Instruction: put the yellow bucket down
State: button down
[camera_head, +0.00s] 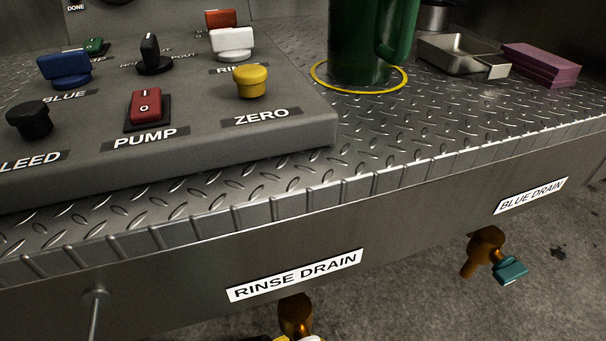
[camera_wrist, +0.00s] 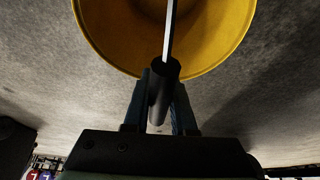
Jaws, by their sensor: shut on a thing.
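The yellow bucket (camera_wrist: 118,42) shows at the top of the wrist view, with its open mouth toward the camera and its upper part cut off by the frame. My gripper (camera_wrist: 164,100) is shut on the dark grip of the bucket's handle (camera_wrist: 170,40), which runs up across the mouth. Grey floor lies around the bucket. I cannot tell whether the bucket touches the floor. In the head view, a small yellow and white bit shows at the bottom edge, too cut off to identify.
A control panel (camera_head: 230,150) with knobs stands on the tread-plate bench (camera_head: 440,120). A green jug (camera_head: 358,45) stands in a yellow ring, near a metal tray (camera_head: 455,58) and purple blocks (camera_head: 540,65). Brass drain taps (camera_head: 296,315) (camera_head: 483,250) stick out below. Floor at right looks mostly clear.

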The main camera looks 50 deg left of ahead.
jog(key=c, duration=0.7)
grip_release()
jog(key=shift+f, duration=0.1)
jog(key=shift+c, duration=0.2)
jog(key=p+v, duration=0.5)
jog(key=v, duration=0.6)
jog(key=shift+s+p, duration=0.1)
jog(key=shift+p, duration=0.3)
jog(key=shift+s+a+r, duration=0.1)
jog(key=shift+s+r, duration=0.1)
jog(key=shift+r, duration=0.4)
